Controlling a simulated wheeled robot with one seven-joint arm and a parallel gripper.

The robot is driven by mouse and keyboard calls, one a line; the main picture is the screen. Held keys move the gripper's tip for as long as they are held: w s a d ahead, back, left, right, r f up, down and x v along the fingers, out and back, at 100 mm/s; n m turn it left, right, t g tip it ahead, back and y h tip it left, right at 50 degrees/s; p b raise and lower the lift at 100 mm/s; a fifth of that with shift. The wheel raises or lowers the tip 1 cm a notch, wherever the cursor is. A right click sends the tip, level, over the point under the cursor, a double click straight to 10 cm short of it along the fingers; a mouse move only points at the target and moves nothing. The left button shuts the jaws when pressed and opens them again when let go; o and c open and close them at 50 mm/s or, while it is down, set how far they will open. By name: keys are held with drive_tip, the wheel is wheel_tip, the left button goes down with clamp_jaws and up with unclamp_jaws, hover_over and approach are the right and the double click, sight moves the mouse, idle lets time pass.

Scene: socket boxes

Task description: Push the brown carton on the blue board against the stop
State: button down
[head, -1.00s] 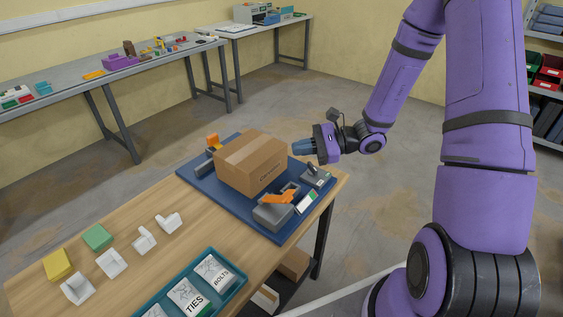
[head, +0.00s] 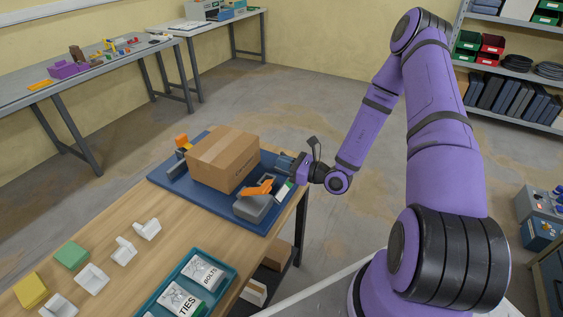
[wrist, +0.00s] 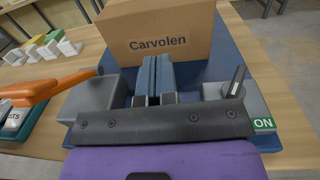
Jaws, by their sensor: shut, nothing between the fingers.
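The brown carton (head: 216,160) stands upright on the blue board (head: 208,197). In the wrist view its face marked "Carvolen" (wrist: 157,25) is straight ahead. My gripper (head: 281,159) is at the board's right edge, to the right of the carton; in the wrist view (wrist: 157,58) its fingers are shut together, empty, and point at the carton's lower face. I cannot tell whether the fingertips touch it. A dark bar (head: 177,170), perhaps the stop, sits on the board's left side, with a gap to the carton that I cannot judge.
A grey block (head: 254,208) with an orange lever stands left of my fingers in the wrist view; a grey block (wrist: 237,98) with a small lever and green "ON" label (wrist: 264,124) stands right. An orange part (head: 182,142) is behind the carton. A teal tray (head: 160,294) is in front.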

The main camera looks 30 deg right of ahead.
approach(237, 146)
drive_tip(key=x, duration=0.2)
drive_tip(key=f+x, duration=0.1)
drive_tip(key=x, duration=0.1)
drive_tip(key=shift+a, duration=0.1)
drive_tip(key=shift+a, duration=0.1)
drive_tip(key=x, duration=0.5)
drive_tip(key=shift+w+a, duration=0.1)
drive_tip(key=shift+w, duration=0.1)
drive_tip(key=shift+w+r, duration=0.2)
